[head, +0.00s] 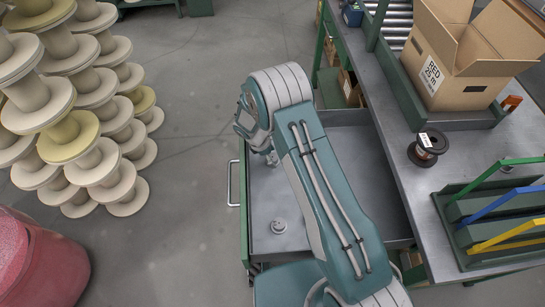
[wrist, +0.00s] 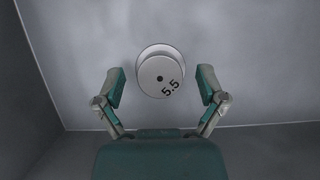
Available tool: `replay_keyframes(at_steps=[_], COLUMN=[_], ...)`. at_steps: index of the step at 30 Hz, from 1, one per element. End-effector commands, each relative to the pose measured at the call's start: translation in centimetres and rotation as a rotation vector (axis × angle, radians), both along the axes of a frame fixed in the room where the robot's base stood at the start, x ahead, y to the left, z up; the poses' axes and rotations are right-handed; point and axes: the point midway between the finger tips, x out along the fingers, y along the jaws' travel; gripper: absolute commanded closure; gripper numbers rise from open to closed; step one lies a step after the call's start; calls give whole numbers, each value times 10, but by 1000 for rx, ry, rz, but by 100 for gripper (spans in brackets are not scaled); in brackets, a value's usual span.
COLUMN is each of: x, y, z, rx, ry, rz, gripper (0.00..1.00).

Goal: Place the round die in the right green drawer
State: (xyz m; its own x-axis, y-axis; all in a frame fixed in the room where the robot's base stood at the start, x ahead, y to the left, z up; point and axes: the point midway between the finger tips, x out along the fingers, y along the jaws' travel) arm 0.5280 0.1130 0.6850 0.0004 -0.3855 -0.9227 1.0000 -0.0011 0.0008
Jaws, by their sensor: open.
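The round die (wrist: 158,72) is a pale grey stepped disc marked 5.5. In the wrist view it lies on a grey metal floor, centred between the fingers of my gripper (wrist: 161,90). The fingers are open, one on each side, with visible gaps. I cannot tell their height above it. In the head view a small round grey piece (head: 278,226) sits in the open green drawer (head: 245,205); it looks like the same die. My gripper (head: 268,155) shows there near the drawer's upper left, partly hidden by my arm.
Stacked pale spools (head: 85,110) and a red drum (head: 35,265) stand at left. Floor between is clear.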

Motion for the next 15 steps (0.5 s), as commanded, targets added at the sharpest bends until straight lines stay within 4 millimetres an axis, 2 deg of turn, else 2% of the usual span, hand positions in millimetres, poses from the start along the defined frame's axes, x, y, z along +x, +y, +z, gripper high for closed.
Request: replay_keyframes(at_steps=[10,15], x=[1,1], y=[28,39], z=[65,91], rx=[2,2], ry=[-4,-3], rz=[3,1], gripper=[10,10])
